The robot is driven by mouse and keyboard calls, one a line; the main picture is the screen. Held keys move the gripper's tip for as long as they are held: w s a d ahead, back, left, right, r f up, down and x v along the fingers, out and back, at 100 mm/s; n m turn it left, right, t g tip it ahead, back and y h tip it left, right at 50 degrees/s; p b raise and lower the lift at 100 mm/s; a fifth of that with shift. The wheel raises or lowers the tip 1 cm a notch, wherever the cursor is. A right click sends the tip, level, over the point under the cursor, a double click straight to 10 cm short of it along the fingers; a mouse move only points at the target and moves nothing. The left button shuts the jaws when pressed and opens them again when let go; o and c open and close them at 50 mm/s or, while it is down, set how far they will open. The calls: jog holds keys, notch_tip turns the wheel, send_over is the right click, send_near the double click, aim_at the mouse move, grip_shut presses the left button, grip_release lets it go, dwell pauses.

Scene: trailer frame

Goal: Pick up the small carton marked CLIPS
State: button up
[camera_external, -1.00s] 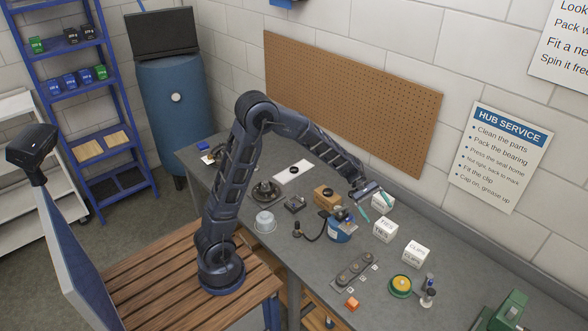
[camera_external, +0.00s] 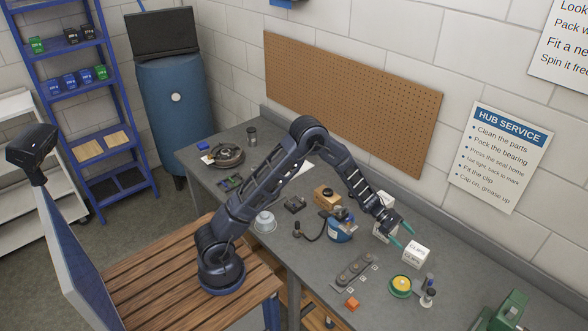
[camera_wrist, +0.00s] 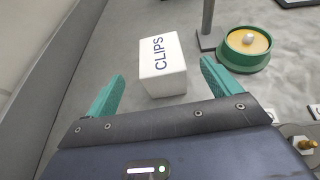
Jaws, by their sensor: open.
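The small white carton marked CLIPS (camera_external: 416,255) stands on the grey bench, right of my gripper in the external view. My gripper (camera_external: 402,237) is open, its teal fingers just above and left of the carton. In the wrist view the CLIPS carton (camera_wrist: 162,66) lies ahead of the open fingers of my gripper (camera_wrist: 160,92), roughly midway between them. Its lettered face shows, and a gap of bench shows between it and each finger. I see nothing held.
Another white carton (camera_external: 381,236) stands behind my gripper, partly hidden. A green tin with yellow contents (camera_external: 400,285) sits right of the CLIPS carton in the wrist view, near a small upright post (camera_wrist: 207,22). A blue container (camera_external: 341,232) stands left.

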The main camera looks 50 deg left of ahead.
aim_at(416, 249)
jog(key=x, duration=0.9)
jog(key=shift+d, duration=0.1)
jog(key=c, duration=1.1)
jog(key=shift+r, duration=0.1)
jog(key=shift+c, duration=0.2)
